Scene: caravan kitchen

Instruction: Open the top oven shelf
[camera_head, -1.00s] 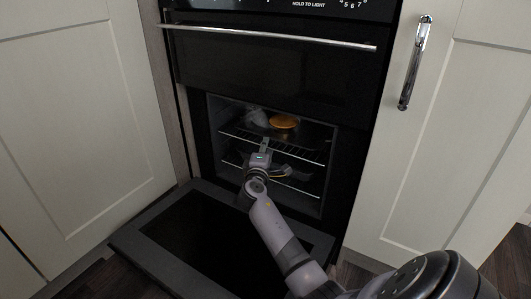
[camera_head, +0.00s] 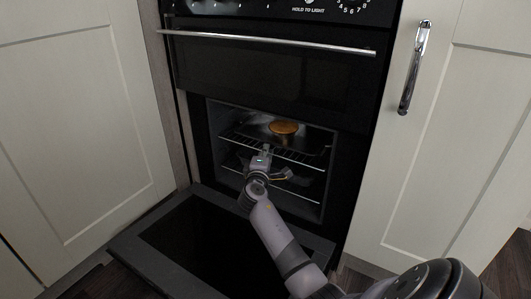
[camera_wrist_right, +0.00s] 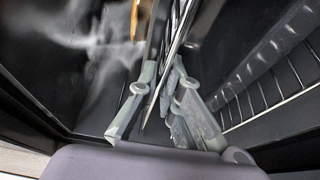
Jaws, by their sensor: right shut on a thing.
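The oven's top shelf (camera_head: 300,157) is a wire rack inside the open lower oven cavity, with a round orange-brown dish (camera_head: 284,128) on it. My right gripper (camera_head: 266,150) reaches into the cavity at the front edge of this rack. In the right wrist view my right gripper (camera_wrist_right: 160,88) is shut on the metal bars of the top shelf (camera_wrist_right: 176,35), which run between its fingers. The fingers hide part of the rack's edge. My left gripper is not in view.
The oven door (camera_head: 185,240) hangs open and low in front of the cavity, below my right arm. A lower rack (camera_head: 305,196) is under the top shelf. A closed upper oven door with a long handle (camera_head: 270,40) is above. White cabinets (camera_head: 465,140) flank the oven.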

